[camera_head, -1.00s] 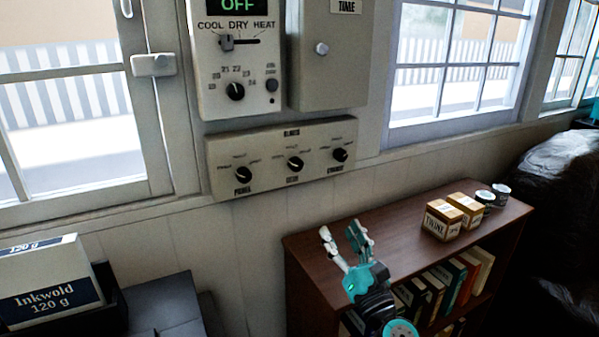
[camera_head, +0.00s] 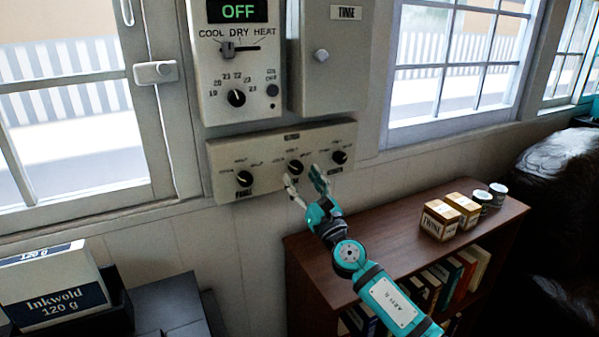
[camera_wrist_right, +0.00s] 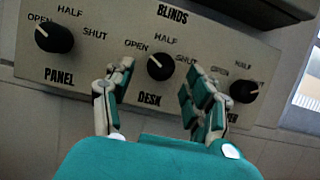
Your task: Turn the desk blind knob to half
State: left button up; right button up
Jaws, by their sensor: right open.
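The desk blind knob (camera_head: 295,167) is the black middle knob of three on the cream blinds panel (camera_head: 225,152). In the right wrist view, the desk knob (camera_wrist_right: 160,67) sits above the word DESK, with OPEN, HALF and SHUT around it. Its pale mark seems to point up-left, toward OPEN. My right gripper (camera_head: 302,177) is open just below and in front of the desk knob. In the wrist view its fingers (camera_wrist_right: 157,80) stand on either side of the knob, apparently not touching it. My left gripper is out of view.
The panel knob (camera_wrist_right: 54,37) is to the left, and another knob (camera_wrist_right: 243,91) is close to my right finger. A thermostat box (camera_head: 215,70) and grey cabinet (camera_head: 335,60) hang above. A bookshelf (camera_head: 385,235) with small boxes stands below right.

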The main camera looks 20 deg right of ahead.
jog(key=shift+x, duration=1.05)
grip_shut()
